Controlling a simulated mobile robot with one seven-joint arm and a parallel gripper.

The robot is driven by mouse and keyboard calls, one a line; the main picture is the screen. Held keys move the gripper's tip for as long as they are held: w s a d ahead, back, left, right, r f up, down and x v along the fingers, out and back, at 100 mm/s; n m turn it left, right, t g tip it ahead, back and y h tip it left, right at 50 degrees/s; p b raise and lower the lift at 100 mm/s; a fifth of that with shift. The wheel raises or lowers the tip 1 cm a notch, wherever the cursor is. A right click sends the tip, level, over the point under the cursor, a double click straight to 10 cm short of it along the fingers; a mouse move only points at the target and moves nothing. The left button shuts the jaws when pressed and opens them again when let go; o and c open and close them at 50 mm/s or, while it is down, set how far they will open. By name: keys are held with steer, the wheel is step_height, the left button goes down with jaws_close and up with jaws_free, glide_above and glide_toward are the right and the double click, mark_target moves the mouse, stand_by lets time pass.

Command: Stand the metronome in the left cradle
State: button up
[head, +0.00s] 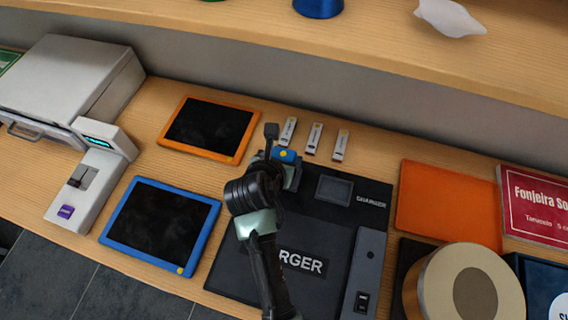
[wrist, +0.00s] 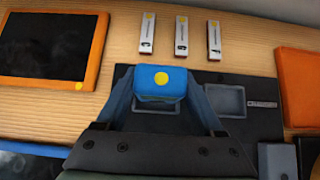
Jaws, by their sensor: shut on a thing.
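The metronome (wrist: 161,82) appears as a small blue block with a yellow dot on its top. It is between the fingers of my gripper (wrist: 162,90), which is shut on it. In the head view the metronome (head: 286,155) shows just beyond my wrist. The black charger board (head: 225,262) has two recessed cradles. The right cradle (wrist: 225,100) is empty; it also shows in the head view (head: 333,190). The left cradle (wrist: 158,109) shows only as a rim below the metronome. I cannot tell whether the metronome's base touches it.
Three white sticks (head: 314,138) lie behind the board. An orange-framed tablet (head: 210,128) and a blue-framed tablet (head: 160,225) lie to the left. An orange panel (head: 448,205) and a round drum-like thing (head: 470,288) are to the right. A raised shelf (head: 380,45) runs behind.

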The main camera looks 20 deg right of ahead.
steer(key=shift+w+f, duration=0.1)
steer(key=shift+f, duration=2.2)
steer(key=shift+f, duration=0.15)
steer(key=o, duration=1.4)
steer(key=shift+o, duration=0.2)
steer(key=shift+r, duration=0.2)
steer(key=v, duration=1.2)
